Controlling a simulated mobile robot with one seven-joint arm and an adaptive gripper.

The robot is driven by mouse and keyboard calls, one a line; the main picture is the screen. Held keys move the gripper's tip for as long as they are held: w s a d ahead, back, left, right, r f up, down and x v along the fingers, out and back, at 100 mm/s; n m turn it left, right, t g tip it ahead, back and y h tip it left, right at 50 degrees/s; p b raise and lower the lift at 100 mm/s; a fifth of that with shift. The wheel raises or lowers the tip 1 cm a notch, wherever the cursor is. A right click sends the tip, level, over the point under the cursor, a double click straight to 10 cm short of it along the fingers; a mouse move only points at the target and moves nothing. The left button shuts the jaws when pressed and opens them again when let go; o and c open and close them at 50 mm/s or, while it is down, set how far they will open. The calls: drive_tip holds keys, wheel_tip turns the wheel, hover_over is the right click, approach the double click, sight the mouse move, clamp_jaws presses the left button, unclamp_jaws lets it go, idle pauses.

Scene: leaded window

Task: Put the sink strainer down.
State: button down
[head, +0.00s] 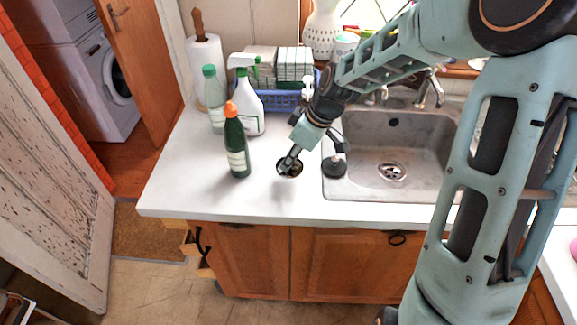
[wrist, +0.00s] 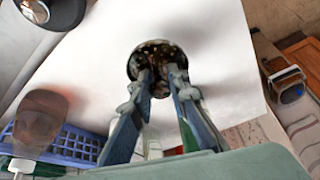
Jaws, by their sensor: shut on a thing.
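The sink strainer (head: 290,169) is a small dark round perforated piece with a brassy middle. It is at the white worktop, left of the sink, in the head view. In the wrist view the strainer (wrist: 150,49) shows as a dark speckled disc with the white worktop behind it. My gripper (head: 287,162) points down at it, and its two fingers (wrist: 159,82) are shut on the strainer's middle. I cannot tell whether the strainer touches the worktop or hangs just above it. The fingers hide part of it.
A green bottle with an orange cap (head: 236,148) stands left of the strainer. A white spray bottle (head: 249,100) and a blue basket (head: 278,100) are behind. The worktop in front (head: 260,200) is clear.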

drive_tip(key=shift+w+a+f, duration=0.2)
drive_tip(key=shift+w+f, duration=0.05)
drive_tip(key=shift+f, duration=0.2)
drive_tip(key=shift+d+f, duration=0.1)
drive_tip(key=shift+f, duration=1.35)
drive_tip(key=shift+f, duration=0.1)
drive_tip(key=c, duration=1.8)
unclamp_jaws()
drive_tip(key=shift+c, duration=0.2)
drive_tip(key=v, duration=1.2)
